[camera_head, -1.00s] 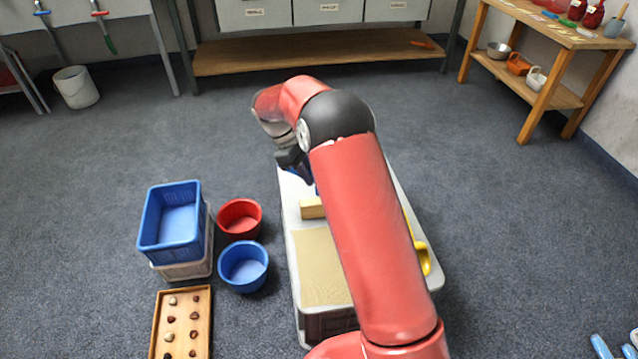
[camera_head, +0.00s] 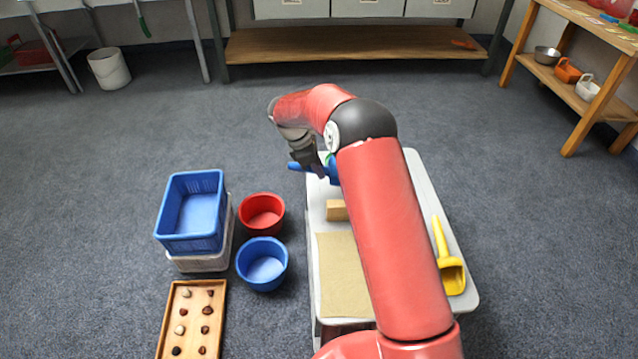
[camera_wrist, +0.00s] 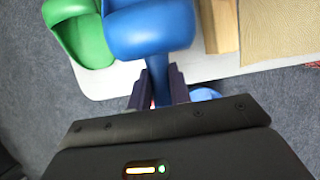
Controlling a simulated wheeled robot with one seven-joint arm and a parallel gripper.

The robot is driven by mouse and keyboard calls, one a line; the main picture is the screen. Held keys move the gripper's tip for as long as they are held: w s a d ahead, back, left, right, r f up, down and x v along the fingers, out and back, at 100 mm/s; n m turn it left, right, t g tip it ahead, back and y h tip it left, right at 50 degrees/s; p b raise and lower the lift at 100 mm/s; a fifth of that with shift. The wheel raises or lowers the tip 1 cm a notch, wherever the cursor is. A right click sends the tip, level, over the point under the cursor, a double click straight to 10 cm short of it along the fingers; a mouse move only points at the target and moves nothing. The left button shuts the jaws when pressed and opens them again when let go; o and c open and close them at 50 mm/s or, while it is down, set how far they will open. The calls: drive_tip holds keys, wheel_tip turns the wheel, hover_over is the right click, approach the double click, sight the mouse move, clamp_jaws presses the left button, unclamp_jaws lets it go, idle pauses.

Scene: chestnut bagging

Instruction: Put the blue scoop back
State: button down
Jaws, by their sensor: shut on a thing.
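My gripper (camera_head: 322,170) is over the far end of the white-topped cart (camera_head: 425,185). It is shut on the handle of the blue scoop (camera_wrist: 152,30). In the wrist view the handle runs between the two fingers (camera_wrist: 160,92), with the bowl beyond them. In the head view the blue scoop (camera_head: 334,172) is partly hidden by my arm, and its handle end pokes out left of the fingers. A green scoop (camera_wrist: 78,35) is beside the blue bowl in the wrist view. Whether the blue scoop touches the cart top cannot be told.
A wooden block (camera_head: 336,210), a tan mat (camera_head: 342,275) and a yellow scoop (camera_head: 452,275) are on the cart. Left of it stand a red bucket (camera_head: 262,212), a blue bucket (camera_head: 262,265), a blue crate (camera_head: 193,240) and a wooden sample tray (camera_head: 175,325). Floor behind the cart is clear.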

drive_tip(key=shift+f, duration=2.9)
drive_tip(key=shift+f+b, duration=0.1)
drive_tip(key=shift+b, duration=0.2)
drive_tip(key=c, duration=1.3)
unclamp_jaws()
